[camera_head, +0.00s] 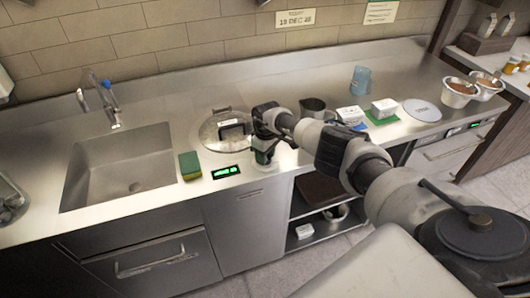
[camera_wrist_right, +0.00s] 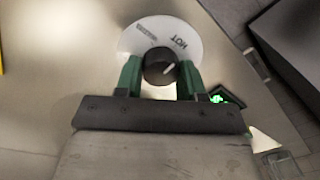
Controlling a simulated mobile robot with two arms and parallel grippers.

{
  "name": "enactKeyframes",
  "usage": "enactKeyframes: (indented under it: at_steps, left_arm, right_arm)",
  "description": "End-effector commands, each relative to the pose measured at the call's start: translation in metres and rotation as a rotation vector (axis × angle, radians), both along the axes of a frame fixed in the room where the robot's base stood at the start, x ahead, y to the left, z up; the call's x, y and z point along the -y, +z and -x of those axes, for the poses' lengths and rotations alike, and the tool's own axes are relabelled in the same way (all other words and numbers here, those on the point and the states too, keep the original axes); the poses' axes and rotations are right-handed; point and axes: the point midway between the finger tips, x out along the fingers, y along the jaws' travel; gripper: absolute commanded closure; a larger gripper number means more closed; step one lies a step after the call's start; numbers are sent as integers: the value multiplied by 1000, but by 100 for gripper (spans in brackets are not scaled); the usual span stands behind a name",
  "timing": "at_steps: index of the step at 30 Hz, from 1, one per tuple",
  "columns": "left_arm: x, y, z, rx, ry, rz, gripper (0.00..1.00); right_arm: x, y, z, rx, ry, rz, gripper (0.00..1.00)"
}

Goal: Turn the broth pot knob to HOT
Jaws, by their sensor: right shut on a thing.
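The broth pot knob (camera_wrist_right: 160,70) is a dark round knob with a light pointer line, on a white dial disc (camera_wrist_right: 192,30). The dial bears the word HOT and a second, smaller word too blurred to read. My right gripper (camera_wrist_right: 160,76) is shut on the knob, with a green finger on each side of it. The pointer line slants to the upper right, toward the HOT side in the wrist view. In the head view my right gripper (camera_head: 262,157) covers most of the dial. A lidded pot (camera_head: 212,130) is set in the counter behind it. My left gripper is not in view.
A small green-lit display (camera_head: 226,172) and a green-and-yellow sponge (camera_head: 190,166) lie left of the gripper. The sink (camera_head: 122,165) is further left.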

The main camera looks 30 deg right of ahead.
Motion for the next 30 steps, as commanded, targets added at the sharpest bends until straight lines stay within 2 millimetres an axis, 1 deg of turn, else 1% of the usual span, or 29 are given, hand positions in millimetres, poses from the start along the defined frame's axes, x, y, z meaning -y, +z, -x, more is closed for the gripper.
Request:
enactKeyframes:
  at_steps: [1, 16, 17, 21, 22, 30]
  left_arm:
    - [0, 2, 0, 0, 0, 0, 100]
    - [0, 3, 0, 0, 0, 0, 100]
    - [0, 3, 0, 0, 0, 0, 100]
    - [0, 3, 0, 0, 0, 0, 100]
    - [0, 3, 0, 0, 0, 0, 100]
    - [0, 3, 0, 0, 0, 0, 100]
  right_arm:
    - [1, 3, -1, 4, -11, 1, 84]
    - [1, 2, -2, 6, -29, 0, 84]
    - [1, 2, -2, 6, -29, 0, 59]
    - [1, 1, -1, 4, -28, 0, 38]
    - [1, 1, -1, 4, -28, 0, 35]
    - [0, 2, -1, 2, -26, 0, 35]
